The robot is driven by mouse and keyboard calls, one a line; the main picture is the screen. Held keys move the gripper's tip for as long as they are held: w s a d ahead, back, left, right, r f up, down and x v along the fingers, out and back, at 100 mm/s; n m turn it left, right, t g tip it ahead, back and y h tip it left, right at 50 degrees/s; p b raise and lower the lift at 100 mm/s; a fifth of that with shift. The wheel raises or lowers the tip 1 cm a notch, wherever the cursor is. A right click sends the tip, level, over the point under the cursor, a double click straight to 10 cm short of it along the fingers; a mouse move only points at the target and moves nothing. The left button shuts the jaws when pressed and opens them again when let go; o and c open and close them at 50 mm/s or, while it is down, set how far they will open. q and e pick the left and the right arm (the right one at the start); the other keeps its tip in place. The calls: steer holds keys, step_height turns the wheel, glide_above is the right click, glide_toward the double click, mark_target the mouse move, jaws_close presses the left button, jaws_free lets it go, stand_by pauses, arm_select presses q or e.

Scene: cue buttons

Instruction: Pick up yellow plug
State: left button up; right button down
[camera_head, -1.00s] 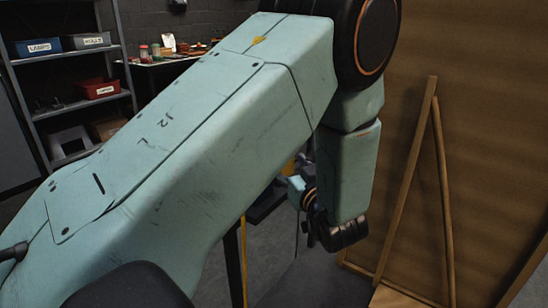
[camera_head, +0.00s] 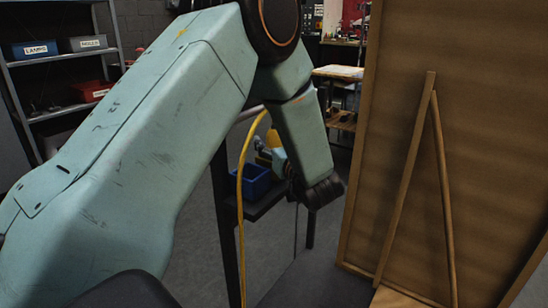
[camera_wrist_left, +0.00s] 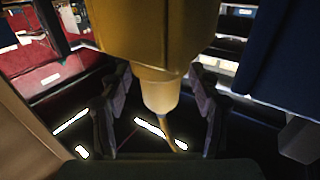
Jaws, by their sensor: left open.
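The yellow plug (camera_wrist_left: 148,35) fills the top middle of the left wrist view, with its narrower pale end and a thin cord hanging below. My left gripper (camera_wrist_left: 157,85) is open, with one dark finger on each side of the plug's lower part. I cannot tell whether either finger touches it. In the head view, the yellow plug (camera_head: 273,138) is a small patch behind my left wrist, mostly hidden by my arm. My left gripper's fingers are not clear there. My right gripper is not in view.
A blue bin (camera_head: 257,182) stands on a dark stand (camera_head: 262,208) beside my wrist; it also shows at right in the wrist view (camera_wrist_left: 280,50). A yellow cable (camera_head: 240,215) hangs down the stand. A brown board (camera_head: 490,110) with a wooden prop fills the right.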

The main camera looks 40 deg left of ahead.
arm_select(q)
steer(key=shift+r, duration=0.2)
steer(key=shift+a+f, duration=0.1)
steer(key=shift+f, duration=0.05)
steer(key=c, duration=0.6)
jaws_close()
